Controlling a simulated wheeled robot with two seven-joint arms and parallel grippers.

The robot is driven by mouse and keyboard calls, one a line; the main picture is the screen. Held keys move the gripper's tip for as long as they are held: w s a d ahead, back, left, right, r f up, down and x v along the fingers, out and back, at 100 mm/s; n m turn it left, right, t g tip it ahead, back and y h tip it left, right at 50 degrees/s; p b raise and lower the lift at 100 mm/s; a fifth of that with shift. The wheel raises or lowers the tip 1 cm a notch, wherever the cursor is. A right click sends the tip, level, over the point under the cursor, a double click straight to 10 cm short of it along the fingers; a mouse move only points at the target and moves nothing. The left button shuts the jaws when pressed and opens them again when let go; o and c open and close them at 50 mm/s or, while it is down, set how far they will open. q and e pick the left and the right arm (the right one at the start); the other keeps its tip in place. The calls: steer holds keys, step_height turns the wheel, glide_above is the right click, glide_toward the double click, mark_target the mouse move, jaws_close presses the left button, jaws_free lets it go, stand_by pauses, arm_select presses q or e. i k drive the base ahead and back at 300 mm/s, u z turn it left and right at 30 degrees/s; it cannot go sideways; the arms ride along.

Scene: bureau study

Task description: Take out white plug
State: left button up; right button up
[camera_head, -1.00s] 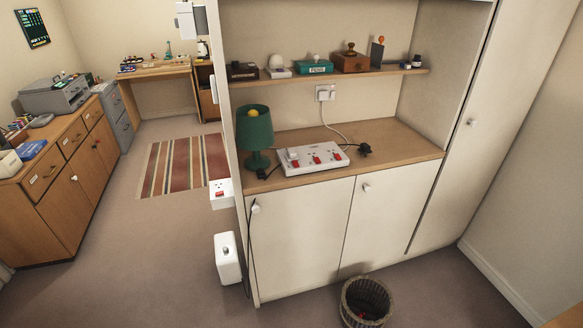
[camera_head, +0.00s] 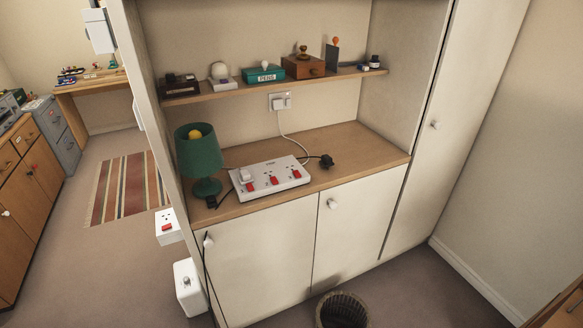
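A white power strip (camera_head: 284,179) with red switches lies on the wooden counter of the alcove. A white plug (camera_head: 246,175) appears to sit in its left end. Another white plug (camera_head: 283,102) is at the wall socket (camera_head: 274,107) above, with a white cord running down to the strip. A black plug (camera_head: 326,161) lies on the counter just right of the strip. A second black plug (camera_head: 211,202) lies near the counter's front left edge. Neither of my grippers is in view.
A green lamp (camera_head: 199,158) stands left of the strip. A shelf (camera_head: 225,90) above holds boxes and small items. A wicker basket (camera_head: 343,310) stands on the floor before the cupboard.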

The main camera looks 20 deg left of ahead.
mark_target(245, 177)
steer(key=z, duration=0.2)
steer(key=i, duration=1)
steer(key=u, duration=0.35)
